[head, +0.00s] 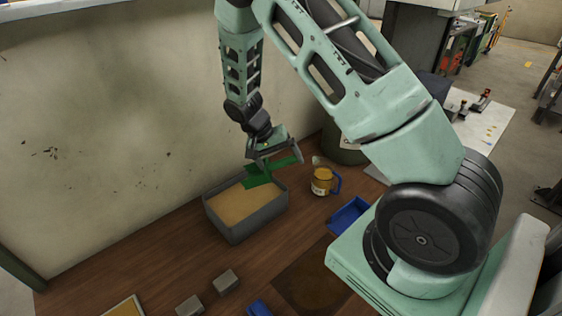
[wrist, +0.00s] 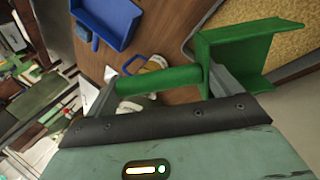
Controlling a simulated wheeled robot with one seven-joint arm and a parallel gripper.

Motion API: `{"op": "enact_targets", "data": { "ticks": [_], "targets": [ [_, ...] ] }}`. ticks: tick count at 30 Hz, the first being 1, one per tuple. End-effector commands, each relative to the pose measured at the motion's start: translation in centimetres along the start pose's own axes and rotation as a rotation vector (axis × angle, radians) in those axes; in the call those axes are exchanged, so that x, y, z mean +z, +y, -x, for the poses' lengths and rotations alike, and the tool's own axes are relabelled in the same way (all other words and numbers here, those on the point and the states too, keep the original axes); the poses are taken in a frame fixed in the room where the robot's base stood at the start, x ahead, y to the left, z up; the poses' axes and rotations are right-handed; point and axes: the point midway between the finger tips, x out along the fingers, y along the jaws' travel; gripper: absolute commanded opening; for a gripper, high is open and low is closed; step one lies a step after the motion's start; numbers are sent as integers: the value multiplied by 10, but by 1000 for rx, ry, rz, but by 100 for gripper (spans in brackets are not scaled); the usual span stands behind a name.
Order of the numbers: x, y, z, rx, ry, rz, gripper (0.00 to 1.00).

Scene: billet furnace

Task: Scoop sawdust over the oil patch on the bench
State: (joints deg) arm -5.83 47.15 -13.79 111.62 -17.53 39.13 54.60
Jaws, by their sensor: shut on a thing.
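My gripper (head: 270,156) is shut on the handle of a green scoop (head: 258,177). The handle lies between the fingers in the wrist view, and the scoop's square pan (wrist: 245,48) sticks out to the right. The oil patch (head: 312,278) is a dark area on the brown bench, nearer and to the right of the bin.
A jar of yellow contents with a blue handle (head: 322,182) stands right of the bin. A blue tray (head: 348,215) lies nearby. Grey blocks (head: 226,281), a blue item (head: 258,308) and a yellow-topped tray (head: 125,307) lie near the front. A wall (head: 100,130) runs behind the bench.

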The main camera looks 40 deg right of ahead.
Motion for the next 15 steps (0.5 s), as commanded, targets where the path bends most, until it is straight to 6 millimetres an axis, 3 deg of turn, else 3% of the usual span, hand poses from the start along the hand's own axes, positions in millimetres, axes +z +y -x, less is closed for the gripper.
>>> {"op": "enact_targets", "data": {
  "ticks": [15],
  "targets": [
    [1,-18,-30,18,0,1,60]
  ]
}}
